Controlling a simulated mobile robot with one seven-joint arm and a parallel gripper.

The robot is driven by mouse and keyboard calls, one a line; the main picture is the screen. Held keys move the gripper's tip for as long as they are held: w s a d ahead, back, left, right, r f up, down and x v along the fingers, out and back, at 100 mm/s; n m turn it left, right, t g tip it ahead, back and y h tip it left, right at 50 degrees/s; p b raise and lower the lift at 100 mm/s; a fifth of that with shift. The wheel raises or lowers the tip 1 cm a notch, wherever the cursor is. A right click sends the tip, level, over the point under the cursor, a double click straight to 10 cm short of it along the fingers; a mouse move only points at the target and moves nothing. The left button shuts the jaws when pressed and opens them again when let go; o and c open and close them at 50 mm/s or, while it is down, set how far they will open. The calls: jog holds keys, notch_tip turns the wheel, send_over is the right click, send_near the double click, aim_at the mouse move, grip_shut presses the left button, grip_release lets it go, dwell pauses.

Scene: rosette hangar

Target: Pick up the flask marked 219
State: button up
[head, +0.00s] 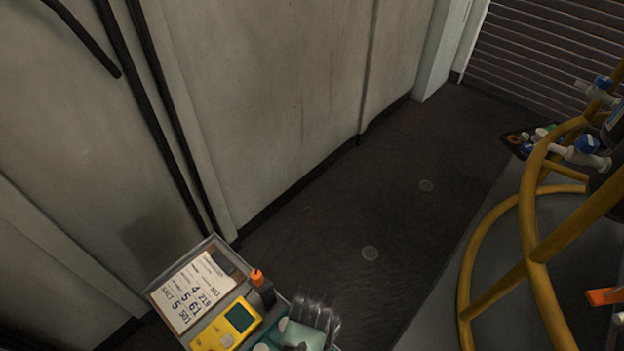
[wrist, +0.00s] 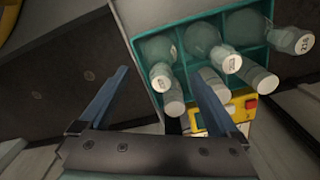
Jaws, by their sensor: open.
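In the wrist view several clear flasks with white caps stand in the compartments of a teal rack (wrist: 133,45). Three in the row nearest the top have marked caps: the left flask (wrist: 161,78), the middle flask (wrist: 231,62) and the right flask (wrist: 303,44). The marks are too small and turned to read surely, so I cannot tell which is 219. My gripper (wrist: 160,73) is open and empty. Its fingertips appear over the rack's left part, the right one near the caps. I cannot make out contact.
In the head view a card with 219 among its numbers (head: 190,290) lies beside a yellow meter (head: 238,316) and an orange-topped item (head: 257,277). Pale wall panels (head: 280,80) stand behind. Yellow tubular rails (head: 530,230) rise at right. The dark floor between (head: 400,215) is clear.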

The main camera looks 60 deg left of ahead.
jog(key=shift+f+b, duration=0.3)
jog(key=shift+f, duration=3.15)
jog(key=c, duration=1.5)
